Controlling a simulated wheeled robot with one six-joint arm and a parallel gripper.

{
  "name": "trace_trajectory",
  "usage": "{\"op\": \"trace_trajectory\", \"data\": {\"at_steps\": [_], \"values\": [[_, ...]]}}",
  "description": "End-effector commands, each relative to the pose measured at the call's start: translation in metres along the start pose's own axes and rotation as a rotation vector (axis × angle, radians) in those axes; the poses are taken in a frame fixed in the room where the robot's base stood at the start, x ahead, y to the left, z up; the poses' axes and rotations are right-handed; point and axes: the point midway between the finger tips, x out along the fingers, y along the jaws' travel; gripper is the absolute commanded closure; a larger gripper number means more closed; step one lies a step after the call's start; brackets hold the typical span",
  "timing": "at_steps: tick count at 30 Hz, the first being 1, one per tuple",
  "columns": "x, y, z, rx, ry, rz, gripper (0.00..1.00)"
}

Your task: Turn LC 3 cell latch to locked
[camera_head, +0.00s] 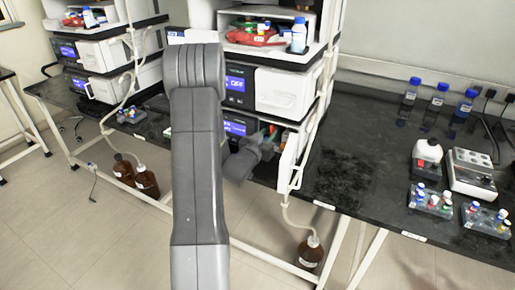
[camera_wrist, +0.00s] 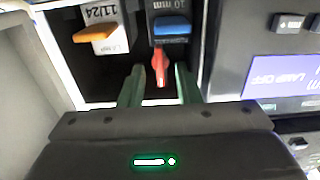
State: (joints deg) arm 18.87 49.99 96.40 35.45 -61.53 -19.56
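In the wrist view, a red pointed latch handle (camera_wrist: 160,67) sits in a dark recess, pointing roughly along the fingers. My gripper (camera_wrist: 160,72) has its two green fingers apart, one on each side of this handle, with a gap on both sides. A blue latch part (camera_wrist: 172,26) on a dark block and an orange one (camera_wrist: 95,33) on a pale block marked 11/24 lie just beyond. In the head view my gripper (camera_head: 262,138) is at the lower front of the middle instrument stack, and the latch there is mostly hidden by my arm.
A display panel (camera_wrist: 285,75) stands right of the recess and a pale wall (camera_wrist: 22,70) left of it in the wrist view. In the head view, a white open door (camera_head: 290,160) stands close right of my gripper. Brown bottles (camera_head: 310,252) stand on the floor.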

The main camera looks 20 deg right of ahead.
Motion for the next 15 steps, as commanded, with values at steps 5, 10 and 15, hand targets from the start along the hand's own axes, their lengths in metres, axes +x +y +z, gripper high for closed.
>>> {"op": "trace_trajectory", "data": {"at_steps": [5, 10, 15], "values": [[-0.044, -0.001, 0.001, -0.002, 0.0, -0.004, 0.7], [-0.076, -0.001, 0.001, -0.002, 0.0, -0.004, 0.7], [-0.094, -0.001, 0.0, -0.001, 0.0, -0.002, 0.7]]}}
